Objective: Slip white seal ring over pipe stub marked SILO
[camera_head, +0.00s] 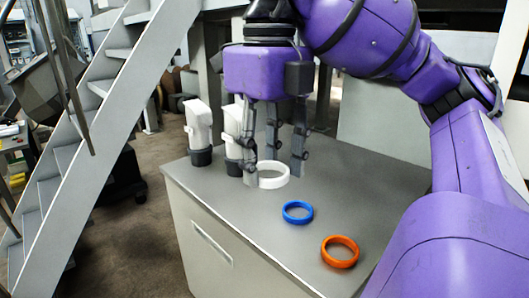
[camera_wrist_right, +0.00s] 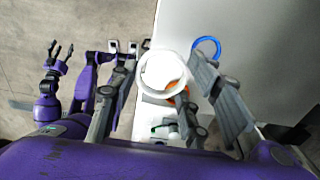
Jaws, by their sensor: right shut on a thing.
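My right gripper (camera_head: 275,172) is shut on the white seal ring (camera_head: 273,183), which lies roughly flat between its fingers. In the right wrist view the white ring (camera_wrist_right: 142,73) looks larger than the blue one, so it seems to be above the table. Two white upright pieces with dark round bases, one at the far left (camera_head: 197,120) and one closer to the gripper (camera_head: 232,122), stand at the table's left corner. No SILO marking is readable on them. My left gripper (camera_wrist_right: 60,52) shows in the right wrist view with its fingers apart and empty.
A blue ring (camera_head: 285,213) and an orange ring (camera_head: 325,252) lie on the grey table (camera_head: 355,190) in front of the gripper. The tabletop at the right and back is clear. A metal staircase (camera_head: 150,50) stands at the left, beyond the table's edge.

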